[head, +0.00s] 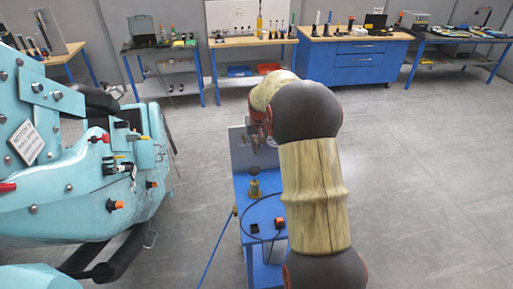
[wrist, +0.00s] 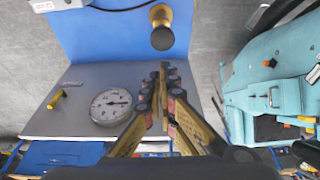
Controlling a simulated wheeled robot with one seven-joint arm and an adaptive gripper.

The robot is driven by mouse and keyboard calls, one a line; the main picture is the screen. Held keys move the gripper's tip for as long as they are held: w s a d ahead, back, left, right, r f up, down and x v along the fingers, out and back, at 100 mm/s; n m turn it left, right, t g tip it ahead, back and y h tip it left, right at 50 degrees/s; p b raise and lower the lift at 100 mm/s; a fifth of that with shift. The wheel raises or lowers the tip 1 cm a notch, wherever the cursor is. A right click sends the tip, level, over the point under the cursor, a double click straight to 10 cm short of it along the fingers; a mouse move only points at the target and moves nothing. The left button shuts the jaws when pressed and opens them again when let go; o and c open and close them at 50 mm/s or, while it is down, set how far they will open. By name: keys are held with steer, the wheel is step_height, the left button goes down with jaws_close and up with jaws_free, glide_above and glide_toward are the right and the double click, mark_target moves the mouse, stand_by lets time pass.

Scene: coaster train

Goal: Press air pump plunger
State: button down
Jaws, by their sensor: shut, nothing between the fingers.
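The air pump (head: 254,188) is a small yellow-brass body with a dark round plunger knob, standing on the blue stand (head: 242,205). In the wrist view the plunger knob (wrist: 162,39) is at the top centre, with the yellow pump body (wrist: 159,12) behind it. My gripper (wrist: 164,68) is shut and empty. Its fingertips appear just below the knob in the wrist view, apart from it in the picture; the depth gap is unclear.
A grey panel (wrist: 75,84) with a round gauge (wrist: 111,105) and a yellow handle (wrist: 57,98) adjoins the blue surface. A black cable (head: 246,222) loops over the stand. A large turquoise coaster car (head: 75,195) stands left. Floor on the right is clear.

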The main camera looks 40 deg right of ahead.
glide_above(255, 168)
steer(key=f, duration=0.9)
steer(key=shift+d+f, duration=0.1)
steer(key=shift+d, duration=0.1)
steer(key=shift+f, duration=0.75)
step_height(255, 168, down, 6)
steer(key=b, duration=0.3)
steer(key=shift+s+r, duration=0.1)
step_height(255, 168, up, 5)
steer(key=shift+f+p, duration=0.1)
steer(key=shift+p, duration=1.1)
steer(key=v, duration=0.9)
steer(key=shift+r+b, duration=0.25)
steer(key=shift+b, duration=0.05)
